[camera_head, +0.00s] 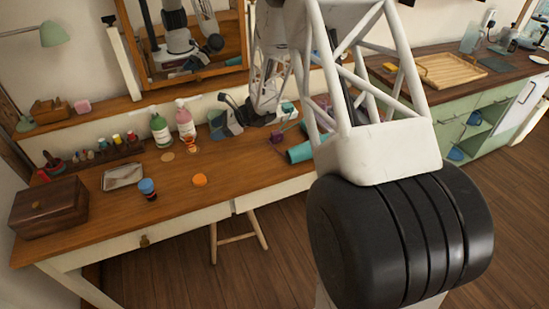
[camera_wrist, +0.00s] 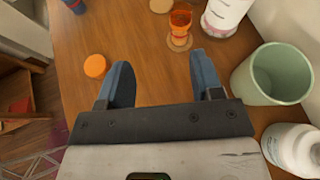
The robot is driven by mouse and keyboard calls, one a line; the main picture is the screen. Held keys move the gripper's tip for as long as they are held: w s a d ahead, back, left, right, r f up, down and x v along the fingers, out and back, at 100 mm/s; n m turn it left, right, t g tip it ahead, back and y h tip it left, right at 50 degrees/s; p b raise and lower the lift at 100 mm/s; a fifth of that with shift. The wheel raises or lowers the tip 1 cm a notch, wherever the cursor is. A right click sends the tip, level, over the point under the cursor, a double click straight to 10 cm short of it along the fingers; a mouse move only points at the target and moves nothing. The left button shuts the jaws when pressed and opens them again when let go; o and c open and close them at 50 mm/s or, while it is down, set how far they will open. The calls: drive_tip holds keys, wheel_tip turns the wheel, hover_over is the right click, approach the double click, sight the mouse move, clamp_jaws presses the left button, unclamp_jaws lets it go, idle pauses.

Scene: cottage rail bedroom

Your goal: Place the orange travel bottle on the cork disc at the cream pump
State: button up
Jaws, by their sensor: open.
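A small translucent orange bottle (camera_wrist: 180,20) appears to stand upright on a cork disc (camera_wrist: 180,43), beside a white and pink pump bottle (camera_wrist: 226,14). In the head view the orange bottle (camera_head: 190,140) is small, in front of the pink-and-white pump bottle (camera_head: 185,117). A second cork disc (camera_head: 168,156) lies bare in front of a green pump bottle (camera_head: 160,129). My gripper (camera_wrist: 160,62) is open over the desk, with nothing between its fingers. The orange bottle is apart from it, beyond the fingertips, nearer the right finger.
A flat orange disc (camera_wrist: 96,66) lies left of my fingers. A pale green cup (camera_wrist: 272,75) and a white bottle (camera_wrist: 292,148) stand to the right. A blue-capped jar (camera_head: 148,189), silver tray (camera_head: 123,176) and wooden box (camera_head: 48,207) occupy the desk's left side. The front middle is mostly clear.

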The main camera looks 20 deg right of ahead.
drive_tip(key=s+a+r+n+g+h, duration=0.15)
drive_tip(key=s+r+n, duration=0.35)
drive_tip(key=s+r, duration=0.5)
drive_tip(key=s+a+r+n+g+h, duration=0.1)
drive_tip(key=s+r+n+g+h, duration=0.15)
drive_tip(key=s+r+n, duration=0.75)
drive_tip(key=s+d+r+n+h, duration=0.1)
drive_tip(key=s+d+n+h, duration=0.1)
drive_tip(key=s, duration=0.7)
drive_tip(key=s+d+r+n+t+h, duration=0.1)
drive_tip(key=s+d+r+h, duration=0.1)
drive_tip(key=s, duration=0.7)
drive_tip(key=s+d+r+n+t+h, duration=0.1)
drive_tip(key=s+h, duration=0.3)
drive_tip(key=s, duration=0.6)
drive_tip(key=shift+d+r+n, duration=0.45)
drive_tip(key=shift+r+n, duration=0.1)
drive_tip(key=shift+n, duration=0.25)
